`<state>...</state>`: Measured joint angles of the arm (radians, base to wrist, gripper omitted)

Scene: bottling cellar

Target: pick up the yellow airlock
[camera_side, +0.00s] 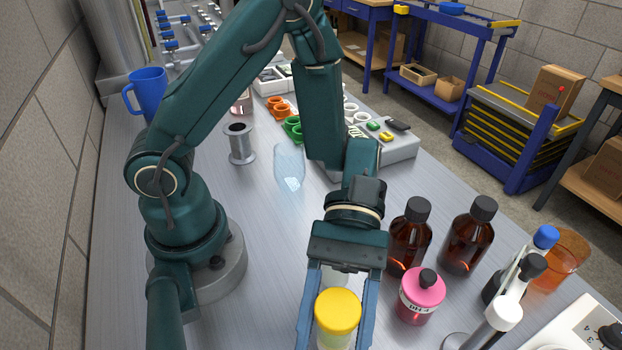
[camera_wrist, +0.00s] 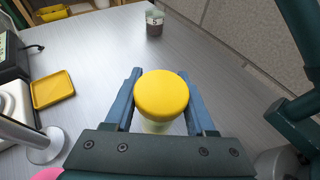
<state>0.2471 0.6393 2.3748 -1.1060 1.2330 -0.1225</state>
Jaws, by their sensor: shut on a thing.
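The yellow airlock (camera_side: 338,312) has a round yellow cap over a pale, see-through body. It sits between the blue fingers of my gripper (camera_side: 334,318), near the front of the bench in the side view. In the wrist view the yellow airlock (camera_wrist: 162,95) is centred between the two fingers of my gripper (camera_wrist: 162,105), which are shut on it. It looks upright. Its lower part is mostly hidden, and I cannot tell whether it touches the bench.
Two brown bottles (camera_side: 467,236) and a pink bottle (camera_side: 421,295) stand close to the right of my gripper. A clear vessel (camera_side: 289,166) stands behind. In the wrist view, a yellow tray (camera_wrist: 52,89) lies left and a small jar (camera_wrist: 154,23) stands beyond, with bare bench between.

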